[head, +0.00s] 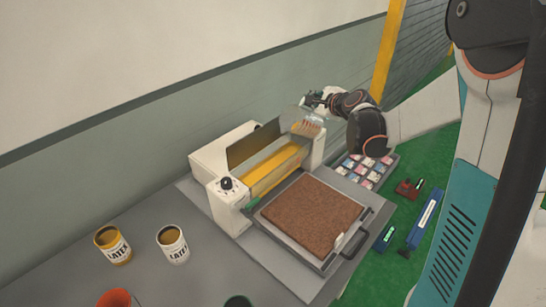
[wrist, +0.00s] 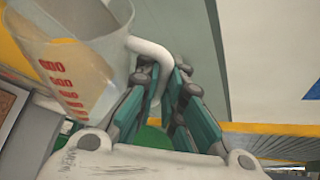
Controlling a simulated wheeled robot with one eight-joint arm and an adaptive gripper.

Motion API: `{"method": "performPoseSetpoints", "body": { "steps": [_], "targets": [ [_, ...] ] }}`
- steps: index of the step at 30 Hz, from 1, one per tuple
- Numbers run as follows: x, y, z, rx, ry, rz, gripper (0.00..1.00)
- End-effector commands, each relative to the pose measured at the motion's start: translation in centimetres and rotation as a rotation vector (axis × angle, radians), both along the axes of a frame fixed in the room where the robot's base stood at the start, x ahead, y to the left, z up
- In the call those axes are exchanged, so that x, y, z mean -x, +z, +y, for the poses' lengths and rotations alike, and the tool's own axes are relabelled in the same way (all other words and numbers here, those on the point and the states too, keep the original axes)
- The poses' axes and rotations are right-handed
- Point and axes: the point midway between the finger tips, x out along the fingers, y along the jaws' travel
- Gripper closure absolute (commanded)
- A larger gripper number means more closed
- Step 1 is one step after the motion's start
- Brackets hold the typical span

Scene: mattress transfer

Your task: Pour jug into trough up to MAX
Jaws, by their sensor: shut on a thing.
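The clear jug (head: 296,119) with red graduation marks is over the right end of the trough in the head view. It fills the upper left of the wrist view (wrist: 78,45), tilted there. My gripper (head: 315,99) is shut on the jug's white handle; in the wrist view its teal fingers (wrist: 165,78) close around the handle. The long trough (head: 276,170) lies along the front of the cream machine and shows yellow inside. I cannot make out a MAX mark, a pouring stream, or how much liquid is in the jug.
A brown slab (head: 312,215) lies on a framed tray in front of the machine. Two latex paint cans (head: 173,244) and an orange container (head: 118,298) stand at left. A tray of small containers (head: 365,170) is at right. The wall is close behind.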

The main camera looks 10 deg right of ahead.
Motion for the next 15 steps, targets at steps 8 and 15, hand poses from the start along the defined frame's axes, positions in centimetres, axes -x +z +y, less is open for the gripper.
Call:
{"method": "performPoseSetpoints", "body": {
  "steps": [8, 15],
  "targets": [
    [0.05, 0.03, 0.15, 0.015, 0.000, -0.006, 1.00],
    [0.11, 0.05, 0.29, 0.029, 0.000, -0.010, 1.00]
  ]
}}
